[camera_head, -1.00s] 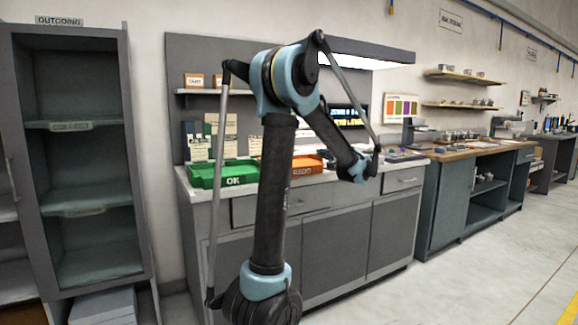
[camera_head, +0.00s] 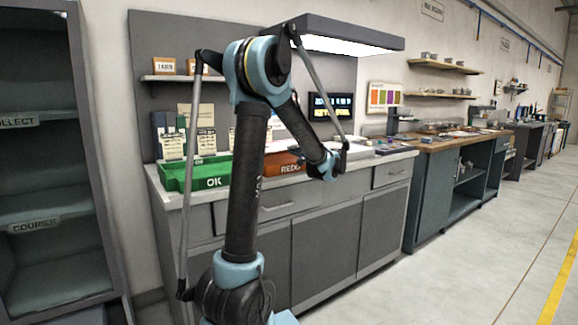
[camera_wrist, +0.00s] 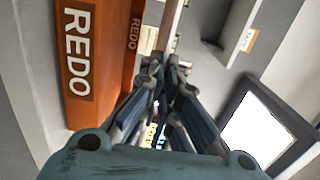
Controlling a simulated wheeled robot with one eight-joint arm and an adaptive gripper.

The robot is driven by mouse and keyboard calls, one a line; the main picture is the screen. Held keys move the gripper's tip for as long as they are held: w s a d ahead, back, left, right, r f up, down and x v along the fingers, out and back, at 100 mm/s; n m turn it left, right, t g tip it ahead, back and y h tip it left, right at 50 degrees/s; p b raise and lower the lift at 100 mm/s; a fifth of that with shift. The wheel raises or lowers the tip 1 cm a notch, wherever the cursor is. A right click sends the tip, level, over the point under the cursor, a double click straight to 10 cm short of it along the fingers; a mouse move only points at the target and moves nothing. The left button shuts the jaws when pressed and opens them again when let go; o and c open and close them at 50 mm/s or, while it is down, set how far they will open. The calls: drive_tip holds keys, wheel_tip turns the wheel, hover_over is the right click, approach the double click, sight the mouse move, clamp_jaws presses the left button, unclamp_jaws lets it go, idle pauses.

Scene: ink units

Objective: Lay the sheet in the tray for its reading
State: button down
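My gripper lies beyond the wrist in the head view, largely hidden by my arm, over the right half of the grey bench. In the wrist view my gripper (camera_wrist: 165,70) has its fingertips close together. A thin pale strip (camera_wrist: 173,25) runs up from them; I cannot tell whether it is a sheet held edge-on or something behind. Printed sheets (camera_head: 204,115) stand behind the green OK tray (camera_head: 214,182). The orange REDO tray (camera_head: 287,166) is right of it, and shows at left in the wrist view (camera_wrist: 77,60). A pale flat object (camera_head: 357,151) lies beside my wrist.
A lit hood (camera_head: 350,36) overhangs the bench (camera_head: 325,230); its lamp shows in the wrist view (camera_wrist: 257,128). A small shelf (camera_head: 170,78) holds labelled boxes. A screen (camera_head: 338,105) is on the back panel. A tall rack (camera_head: 45,215) stands left. Floor at right is clear.

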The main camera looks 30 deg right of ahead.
drive_tip(key=shift+s+d+f, duration=0.1)
drive_tip(key=shift+d+f, duration=0.05)
drive_tip(key=shift+f, duration=3.2)
drive_tip(key=c, duration=1.8)
unclamp_jaws()
drive_tip(key=shift+c, duration=0.2)
drive_tip(key=shift+o, duration=0.2)
drive_tip(key=s+d, duration=0.1)
drive_tip(key=s, duration=1.1)
drive_tip(key=shift+d, duration=0.2)
